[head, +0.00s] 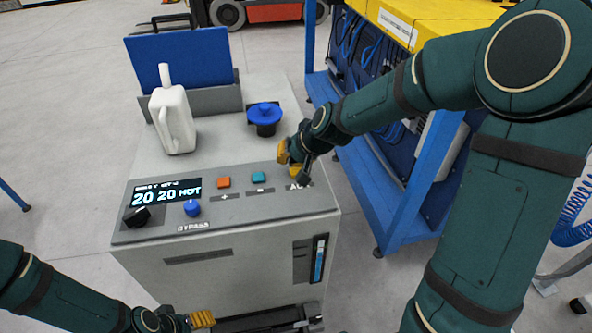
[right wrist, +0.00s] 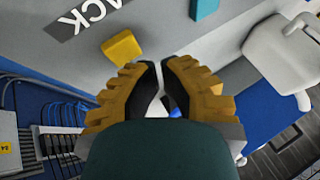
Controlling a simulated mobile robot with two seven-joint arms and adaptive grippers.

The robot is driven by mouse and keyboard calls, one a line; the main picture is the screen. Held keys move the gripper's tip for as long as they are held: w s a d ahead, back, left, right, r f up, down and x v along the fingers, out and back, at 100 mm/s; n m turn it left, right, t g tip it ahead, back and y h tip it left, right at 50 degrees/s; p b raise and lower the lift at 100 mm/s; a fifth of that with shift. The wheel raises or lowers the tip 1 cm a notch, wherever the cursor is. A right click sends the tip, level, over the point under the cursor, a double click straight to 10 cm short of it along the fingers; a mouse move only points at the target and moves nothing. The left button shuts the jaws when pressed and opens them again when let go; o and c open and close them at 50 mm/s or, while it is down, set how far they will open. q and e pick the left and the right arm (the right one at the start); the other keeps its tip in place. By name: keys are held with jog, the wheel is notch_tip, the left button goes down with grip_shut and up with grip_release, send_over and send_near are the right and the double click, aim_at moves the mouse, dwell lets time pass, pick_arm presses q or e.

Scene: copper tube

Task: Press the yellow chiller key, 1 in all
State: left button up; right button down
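The yellow key (right wrist: 122,47) shows in the right wrist view as a square block on the grey panel, beside the label ending in "CK". My right gripper (right wrist: 161,68) is beside it, its two yellow fingers drawn together with only a thin gap and nothing seen between them. In the head view my right gripper (head: 289,160) is over the panel's right end, above the partly covered label, and largely hides the key there. Contact with the key cannot be made out. The chiller (head: 215,265) is a grey cabinet. My left gripper (head: 201,319) is low at the bottom edge, its opening unclear.
A white jug (head: 173,120) and blue cap (head: 264,113) stand behind. A blue rack (head: 398,205) is close right.

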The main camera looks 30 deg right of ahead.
jog(key=shift+f, duration=0.15)
jog(key=shift+f+b, duration=0.3)
jog(key=shift+b, duration=0.15)
jog(key=shift+f+b, duration=0.4)
dwell(0.5)
jog(key=shift+r, duration=0.1)
jog(key=shift+r+p, duration=0.65)
jog(key=shift+r, duration=0.05)
notch_tip(320, 180, up, 5)
jog(key=p, duration=0.4)
dwell(0.4)
